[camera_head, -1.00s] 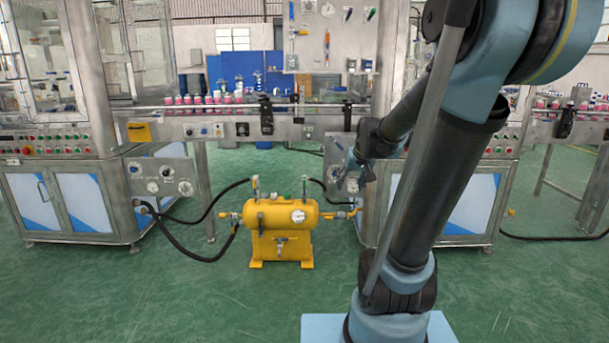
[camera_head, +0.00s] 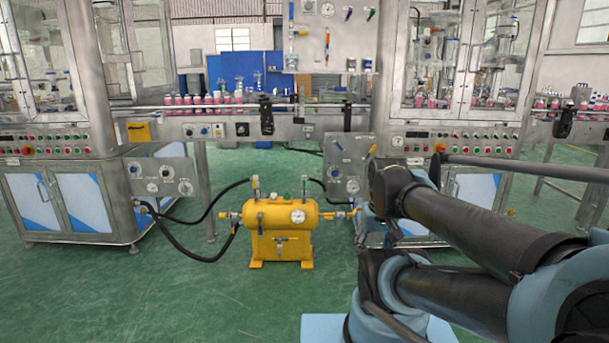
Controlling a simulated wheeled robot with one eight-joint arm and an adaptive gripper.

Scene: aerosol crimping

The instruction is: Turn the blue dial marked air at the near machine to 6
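Two grey panels with round dials show in the head view. The lettering and dial settings are too small to read. My arm's wrist end is just right of the right panel, overlapping its right edge. My gripper's fingers cannot be made out clearly there, so its opening and any contact cannot be told.
A yellow tank (camera_head: 281,219) with a gauge stands on the green floor between the machines. Black hoses (camera_head: 190,256) run from it to the left machine. A conveyor (camera_head: 215,112) with pink cans crosses behind. The floor in front of the tank is clear.

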